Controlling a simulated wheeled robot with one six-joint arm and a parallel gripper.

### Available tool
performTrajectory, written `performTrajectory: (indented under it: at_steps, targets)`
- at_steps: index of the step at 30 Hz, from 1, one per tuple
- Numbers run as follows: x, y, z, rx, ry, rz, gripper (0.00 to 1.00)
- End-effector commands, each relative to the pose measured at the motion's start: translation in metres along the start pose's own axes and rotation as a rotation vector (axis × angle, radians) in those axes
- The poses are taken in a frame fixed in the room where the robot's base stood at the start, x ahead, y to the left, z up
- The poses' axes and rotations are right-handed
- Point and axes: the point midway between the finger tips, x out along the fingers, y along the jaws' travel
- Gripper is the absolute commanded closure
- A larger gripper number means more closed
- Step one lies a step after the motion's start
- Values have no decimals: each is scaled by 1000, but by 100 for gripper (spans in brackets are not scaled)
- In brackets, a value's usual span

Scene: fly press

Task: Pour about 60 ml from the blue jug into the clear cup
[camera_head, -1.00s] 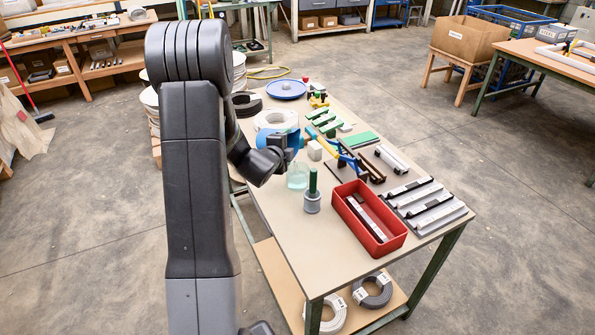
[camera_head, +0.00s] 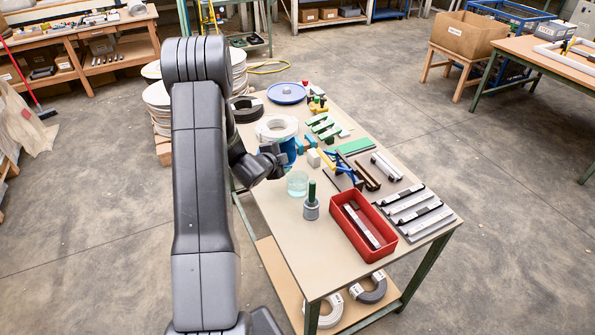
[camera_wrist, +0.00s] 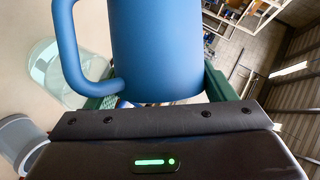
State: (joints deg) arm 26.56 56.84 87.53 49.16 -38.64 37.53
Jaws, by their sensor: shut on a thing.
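The blue jug (camera_head: 289,153) is in my gripper (camera_head: 281,157), above the table and behind the clear cup. In the wrist view the jug (camera_wrist: 157,50) fills the upper middle, with its handle at the left, and my gripper (camera_wrist: 160,98) is shut on it. Its mouth is out of view there, and its exact tilt is hard to tell. The clear cup (camera_head: 297,184) stands upright on the table, in front of the jug and apart from it. It has a pale green tint; the liquid level is unclear. The cup also shows in the wrist view (camera_wrist: 57,72) at the left.
A grey cylinder with a green handle (camera_head: 311,208) stands close to the cup. A red bin (camera_head: 349,229) is to its right. A white ring (camera_head: 277,127), green parts (camera_head: 324,124) and blue-handled tools crowd the table behind. The table's front left is clear.

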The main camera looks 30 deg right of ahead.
Motion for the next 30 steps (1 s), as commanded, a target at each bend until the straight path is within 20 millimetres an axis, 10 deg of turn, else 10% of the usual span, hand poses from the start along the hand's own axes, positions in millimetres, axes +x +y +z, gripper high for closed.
performTrajectory:
  at_steps: [30]
  targets:
    - [4, 0, 6, -162, 49, 67, 67]
